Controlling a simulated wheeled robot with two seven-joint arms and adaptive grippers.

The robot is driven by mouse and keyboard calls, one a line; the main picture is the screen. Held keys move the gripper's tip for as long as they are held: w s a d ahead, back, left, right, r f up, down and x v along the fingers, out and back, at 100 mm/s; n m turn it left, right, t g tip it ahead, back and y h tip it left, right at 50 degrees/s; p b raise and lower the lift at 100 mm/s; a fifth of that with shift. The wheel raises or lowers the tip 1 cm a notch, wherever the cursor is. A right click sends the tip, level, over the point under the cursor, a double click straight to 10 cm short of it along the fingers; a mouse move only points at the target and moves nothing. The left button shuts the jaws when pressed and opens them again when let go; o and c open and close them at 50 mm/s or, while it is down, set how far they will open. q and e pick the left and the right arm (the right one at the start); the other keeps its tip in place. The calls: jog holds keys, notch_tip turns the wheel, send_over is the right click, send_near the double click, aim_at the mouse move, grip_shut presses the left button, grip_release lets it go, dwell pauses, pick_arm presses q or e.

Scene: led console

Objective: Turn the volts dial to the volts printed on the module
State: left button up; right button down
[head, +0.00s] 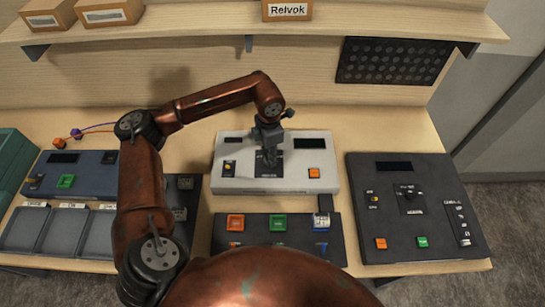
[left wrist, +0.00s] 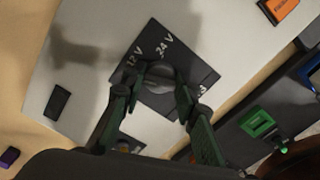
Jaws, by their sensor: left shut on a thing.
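The white console (head: 230,150) stands in the middle of the bench. My left gripper (head: 268,157) reaches down onto its black dial plate and hides most of it. In the left wrist view, the round grey volts dial (left wrist: 160,77) sits on the black plate (left wrist: 192,68). Labels reading 12 V and 24 V show at its left and upper side; a third, at the right, is partly hidden. My left gripper (left wrist: 158,100) is shut on the dial. I cannot tell which label the dial points at. I cannot read any volts printed on a module. My right gripper is out of view.
A dark panel (head: 258,251) with orange, green and blue parts lies in front. A dark console (head: 385,222) stands at the right, a blue-grey one (head: 92,172) at the left above grey trays (head: 62,231). A shelf (head: 200,27) with boxes hangs above.

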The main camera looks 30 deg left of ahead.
pick_arm(q)
jog(key=m+b, duration=0.1)
jog(key=m, duration=0.2)
jog(key=shift+w+a, duration=0.1)
jog(key=shift+m+b, duration=0.4)
jog(key=shift+m, duration=0.3)
jog(key=shift+a+r, duration=0.1)
jog(key=o, duration=1)
jog(key=shift+o, duration=0.7)
notch_tip(320, 180, up, 12)
